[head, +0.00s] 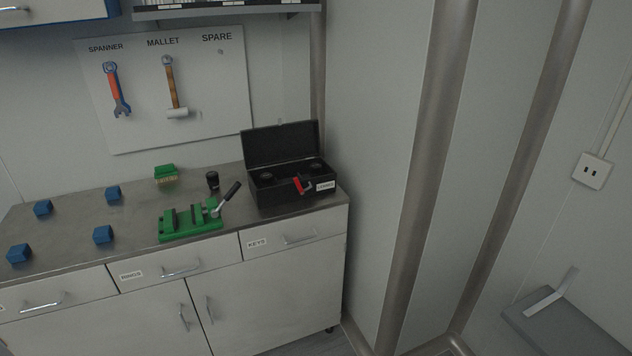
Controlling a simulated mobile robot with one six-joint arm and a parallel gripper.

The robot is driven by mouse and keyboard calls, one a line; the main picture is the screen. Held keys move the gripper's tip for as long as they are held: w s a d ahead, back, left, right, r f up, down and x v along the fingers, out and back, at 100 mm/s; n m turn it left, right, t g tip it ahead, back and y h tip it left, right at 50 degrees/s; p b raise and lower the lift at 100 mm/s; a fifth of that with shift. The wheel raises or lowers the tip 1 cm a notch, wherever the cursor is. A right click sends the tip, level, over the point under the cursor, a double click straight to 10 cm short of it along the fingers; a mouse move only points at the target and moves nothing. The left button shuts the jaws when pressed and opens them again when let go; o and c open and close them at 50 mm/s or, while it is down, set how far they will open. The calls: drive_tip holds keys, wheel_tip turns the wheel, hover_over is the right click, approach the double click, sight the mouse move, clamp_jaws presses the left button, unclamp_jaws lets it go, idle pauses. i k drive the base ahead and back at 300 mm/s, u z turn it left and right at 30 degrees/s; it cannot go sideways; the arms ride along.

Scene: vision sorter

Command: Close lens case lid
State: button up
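The lens case (268,198) is a black box at the right end of the metal worktop. Its lid (280,144) stands open, raised at the back against the wall side. Dark round lenses (289,172) show inside. A red latch or handle (301,186) and a white label sit on its front. My gripper is not in this view.
A green vise (190,222) with a dark-handled lever stands just left of the case, with a small black cylinder (213,181) behind it. Several blue blocks (103,234) and a green brush-like object (165,174) lie further left. A grey pipe (425,180) rises to the right.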

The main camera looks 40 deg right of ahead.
sight(262, 146)
drive_tip(key=u, duration=1.45)
drive_tip(key=k, duration=0.1)
drive_tip(key=z, duration=2.7)
drive_tip(key=k, duration=0.9)
drive_tip(key=u, duration=0.2)
drive_tip(key=i, duration=0.65)
